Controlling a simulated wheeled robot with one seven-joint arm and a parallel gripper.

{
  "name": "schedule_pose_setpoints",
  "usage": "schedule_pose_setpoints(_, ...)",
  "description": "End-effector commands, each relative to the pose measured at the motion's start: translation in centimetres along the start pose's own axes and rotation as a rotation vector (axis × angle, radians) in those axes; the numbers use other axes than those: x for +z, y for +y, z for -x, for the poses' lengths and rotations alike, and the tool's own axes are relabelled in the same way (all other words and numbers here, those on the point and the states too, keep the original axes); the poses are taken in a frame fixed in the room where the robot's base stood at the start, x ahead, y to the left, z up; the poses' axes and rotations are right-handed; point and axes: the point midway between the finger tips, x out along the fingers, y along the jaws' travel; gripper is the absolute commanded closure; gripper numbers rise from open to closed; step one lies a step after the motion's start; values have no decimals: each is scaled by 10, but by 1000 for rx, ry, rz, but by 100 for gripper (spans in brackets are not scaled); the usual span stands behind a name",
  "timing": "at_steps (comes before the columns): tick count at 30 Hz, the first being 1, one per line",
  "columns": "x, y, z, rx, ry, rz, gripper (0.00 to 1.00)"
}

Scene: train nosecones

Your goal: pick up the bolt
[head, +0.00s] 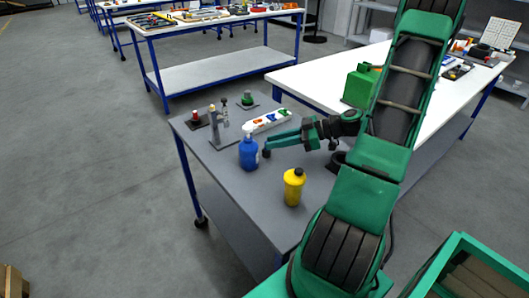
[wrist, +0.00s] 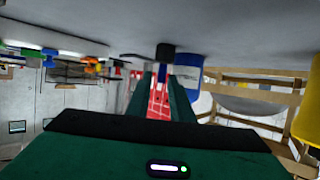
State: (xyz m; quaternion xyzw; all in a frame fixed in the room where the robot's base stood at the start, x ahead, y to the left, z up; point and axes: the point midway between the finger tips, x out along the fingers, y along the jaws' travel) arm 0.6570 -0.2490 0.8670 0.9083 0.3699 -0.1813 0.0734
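My gripper (head: 268,146) reaches left over the grey table, its green fingers level, just beyond the blue bottle (head: 248,152) in the head view. In the wrist view, which looks upside down, the fingers (wrist: 162,82) run side by side with a narrow gap between them. A small black piece (wrist: 165,52) shows at the fingertips. I cannot tell if it is the bolt, or whether it is gripped. The blue bottle (wrist: 187,76) is close beside the fingertips there. No bolt can be clearly made out elsewhere.
A yellow bottle (head: 294,187) stands on the grey table (head: 222,180). A white tray with coloured pieces (head: 266,121), a metal clamp (head: 218,130) and red (head: 195,118) and green (head: 248,98) items stand behind. A white table (head: 310,82) with a green box (head: 360,86) adjoins. The table's front-left is bare.

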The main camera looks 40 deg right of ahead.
Motion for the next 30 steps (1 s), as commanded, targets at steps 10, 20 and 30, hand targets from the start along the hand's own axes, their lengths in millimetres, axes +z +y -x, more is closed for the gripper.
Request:
schedule_pose_setpoints(10, 0, -2, -34, 0, 1, 0, 80)
schedule_pose_setpoints(20, 0, -1, -34, 1, 1, 0, 100)
schedule_pose_setpoints(30, 0, -1, -33, 1, 0, 0, 100)
